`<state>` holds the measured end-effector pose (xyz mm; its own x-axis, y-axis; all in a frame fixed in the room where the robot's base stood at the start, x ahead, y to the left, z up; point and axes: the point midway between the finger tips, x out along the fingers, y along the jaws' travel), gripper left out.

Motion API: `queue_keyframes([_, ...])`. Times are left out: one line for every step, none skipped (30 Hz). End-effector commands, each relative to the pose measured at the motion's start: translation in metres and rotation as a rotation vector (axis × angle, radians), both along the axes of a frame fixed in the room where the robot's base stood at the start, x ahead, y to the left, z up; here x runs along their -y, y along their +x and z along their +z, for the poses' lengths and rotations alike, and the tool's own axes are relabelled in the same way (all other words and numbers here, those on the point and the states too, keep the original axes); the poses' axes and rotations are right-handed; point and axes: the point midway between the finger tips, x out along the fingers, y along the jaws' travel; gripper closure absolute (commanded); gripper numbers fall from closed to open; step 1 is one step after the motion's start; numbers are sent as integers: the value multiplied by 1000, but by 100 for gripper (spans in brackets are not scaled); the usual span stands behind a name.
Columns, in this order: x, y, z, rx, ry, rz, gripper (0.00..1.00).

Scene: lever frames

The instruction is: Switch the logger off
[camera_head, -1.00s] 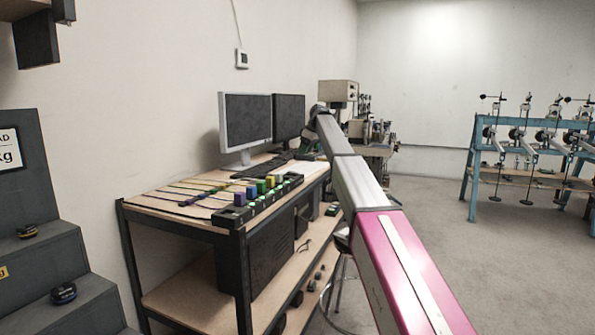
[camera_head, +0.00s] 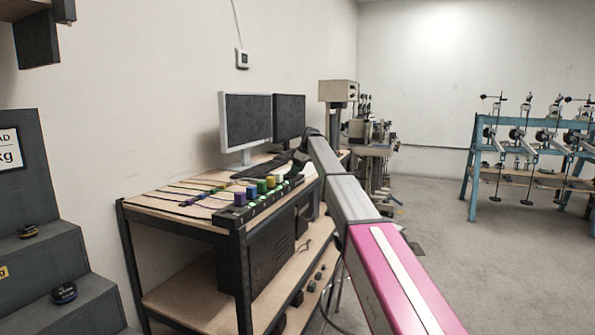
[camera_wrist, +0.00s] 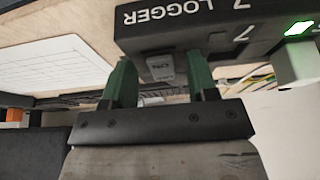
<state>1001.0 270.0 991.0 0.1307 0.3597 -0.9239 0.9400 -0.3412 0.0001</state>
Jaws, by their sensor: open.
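In the wrist view, which looks upside down, a black panel (camera_wrist: 215,32) reads "7 LOGGER" in white. A small grey switch (camera_wrist: 160,67) with "ON" lettering sits on the panel's edge. My gripper (camera_wrist: 162,80) is open, with one dark green finger on each side of the switch. I cannot tell whether the fingers touch it. A green light (camera_wrist: 299,28) glows on the panel. In the head view, the panel is the far part of a long black switch strip (camera_head: 262,212) along the desk edge, partly hidden by my arm.
A white block (camera_wrist: 296,66) stands out from the panel beside the light. Coloured blocks (camera_head: 254,191) line the strip. A keyboard (camera_head: 257,168) and two monitors (camera_head: 245,122) stand on the desk behind. Open floor (camera_head: 440,230) lies to the right.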

Motion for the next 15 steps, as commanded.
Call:
queue_keyframes([0, 0, 0, 0, 0, 0, 47])
queue_keyframes([0, 0, 0, 0, 0, 0, 57])
queue_keyframes([0, 0, 0, 0, 0, 0, 70])
queue_keyframes([0, 0, 0, 0, 0, 0, 79])
queue_keyframes([0, 0, 0, 0, 0, 0, 89])
queue_keyframes([0, 0, 0, 0, 0, 0, 96])
queue_keyframes([0, 0, 0, 0, 0, 0, 96])
queue_keyframes([0, 0, 0, 0, 0, 0, 96])
queue_keyframes([0, 0, 0, 0, -1, 0, 96])
queue_keyframes([0, 0, 0, -1, -4, 0, 96])
queue_keyframes([-1, 1, 1, -4, -10, 1, 96])
queue_keyframes([-1, 1, 1, -9, -26, 1, 96])
queue_keyframes([-2, 2, 2, -14, -41, 2, 96])
queue_keyframes([-3, 2, 2, -22, -60, 2, 96])
queue_keyframes([-4, 3, 3, -32, -88, 2, 96])
